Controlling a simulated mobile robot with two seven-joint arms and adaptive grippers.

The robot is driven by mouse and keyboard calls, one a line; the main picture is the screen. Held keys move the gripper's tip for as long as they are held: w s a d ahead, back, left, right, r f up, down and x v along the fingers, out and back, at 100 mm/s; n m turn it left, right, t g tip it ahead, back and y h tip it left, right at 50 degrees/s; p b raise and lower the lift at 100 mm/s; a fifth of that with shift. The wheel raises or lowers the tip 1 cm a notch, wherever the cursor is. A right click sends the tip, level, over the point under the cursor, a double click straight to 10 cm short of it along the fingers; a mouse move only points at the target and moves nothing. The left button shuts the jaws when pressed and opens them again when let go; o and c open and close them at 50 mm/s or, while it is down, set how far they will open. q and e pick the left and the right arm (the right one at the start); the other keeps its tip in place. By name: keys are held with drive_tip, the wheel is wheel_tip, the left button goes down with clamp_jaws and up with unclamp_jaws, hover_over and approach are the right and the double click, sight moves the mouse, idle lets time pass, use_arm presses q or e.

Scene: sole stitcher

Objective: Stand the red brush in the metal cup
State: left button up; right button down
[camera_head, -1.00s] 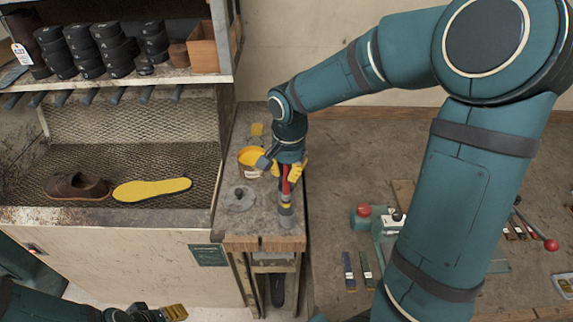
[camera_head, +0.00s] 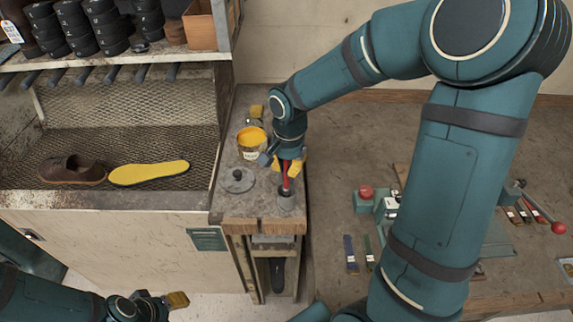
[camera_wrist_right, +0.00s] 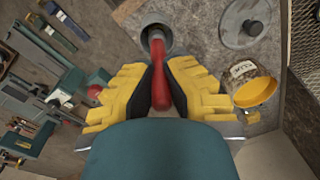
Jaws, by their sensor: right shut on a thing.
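The red brush (camera_head: 286,182) is held upright in my right gripper (camera_head: 290,166), which is shut on its handle. Its lower end is inside the mouth of the metal cup (camera_head: 286,205), which stands near the front of the narrow bench. The wrist view shows the brush (camera_wrist_right: 160,86) between the yellow fingers of my right gripper (camera_wrist_right: 160,88), reaching into the cup (camera_wrist_right: 148,28). The brush's head is hidden in the cup, and whether it touches the bottom cannot be told. My left gripper (camera_head: 172,300) is low at the left, away from the bench; its opening is unclear.
An open tin with yellow contents (camera_head: 251,143) stands behind the cup, and its round lid (camera_head: 237,181) lies left of it. A yellow insole (camera_head: 150,172) and a brown shoe (camera_head: 72,171) lie in the mesh bay. A green machine (camera_head: 387,205) is at the right.

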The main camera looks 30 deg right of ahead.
drive_tip(key=shift+f, duration=0.15)
drive_tip(key=c, duration=1.1)
unclamp_jaws()
drive_tip(key=shift+o, duration=0.2)
drive_tip(key=r, duration=1.2)
drive_tip(key=shift+s+d, duration=0.1)
drive_tip(key=shift+s, duration=0.2)
